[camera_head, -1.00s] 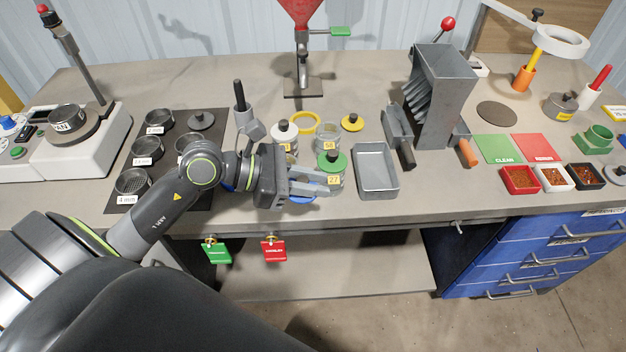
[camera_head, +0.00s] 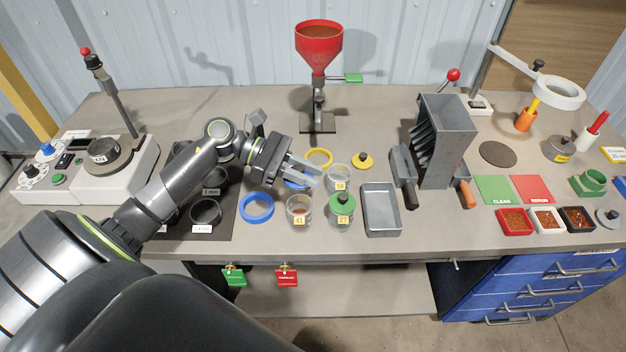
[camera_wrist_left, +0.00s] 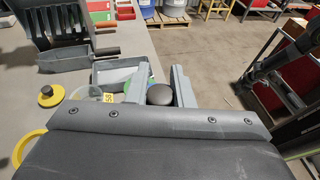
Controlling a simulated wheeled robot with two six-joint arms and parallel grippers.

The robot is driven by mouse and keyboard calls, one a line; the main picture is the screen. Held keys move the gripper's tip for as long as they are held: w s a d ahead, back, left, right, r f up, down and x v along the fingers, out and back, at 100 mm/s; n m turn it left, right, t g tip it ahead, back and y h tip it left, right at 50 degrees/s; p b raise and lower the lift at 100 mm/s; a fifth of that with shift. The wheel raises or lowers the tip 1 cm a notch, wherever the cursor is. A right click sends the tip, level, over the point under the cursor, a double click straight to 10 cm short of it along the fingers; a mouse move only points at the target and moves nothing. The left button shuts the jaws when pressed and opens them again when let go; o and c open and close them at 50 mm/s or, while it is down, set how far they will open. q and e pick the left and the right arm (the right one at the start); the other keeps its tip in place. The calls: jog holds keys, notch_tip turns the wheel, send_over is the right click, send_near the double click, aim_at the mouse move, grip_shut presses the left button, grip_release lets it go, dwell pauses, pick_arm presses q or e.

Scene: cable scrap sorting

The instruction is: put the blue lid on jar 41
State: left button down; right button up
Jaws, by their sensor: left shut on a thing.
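My left gripper (camera_head: 308,173) is shut on a dark knob (camera_wrist_left: 160,94), which shows between its fingers in the left wrist view. A blue edge (camera_head: 294,184), apparently the blue lid, shows just under the fingers in the head view; most of it is hidden. Jar 41 (camera_head: 299,212) is a clear open jar with reddish contents, standing in front of the gripper, slightly below it in the picture. The held lid appears behind jar 41's mouth, apart from it; its height is hard to tell.
Jar 27 with a green lid (camera_head: 342,208) stands right of jar 41, with another clear jar (camera_head: 340,179) behind. A blue ring (camera_head: 256,208) lies to the left. A yellow ring (camera_head: 319,157), yellow lid (camera_head: 363,160) and metal tray (camera_head: 381,222) are close by.

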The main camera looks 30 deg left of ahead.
aim_at(307, 200)
pick_arm(q)
jog(key=shift+a+f+b, duration=0.1)
jog(key=shift+f+b, duration=0.2)
jog(key=shift+f, duration=0.1)
jog(key=shift+f+b, duration=1.55)
jog(key=shift+f, duration=2)
jog(key=shift+f+b, duration=0.3)
jog(key=shift+f, duration=0.1)
jog(key=shift+f+b, duration=0.35)
jog(key=shift+b, duration=0.3)
jog(key=shift+b, duration=0.55)
jog(key=shift+r, duration=0.1)
jog(key=c, duration=1.2)
grip_release()
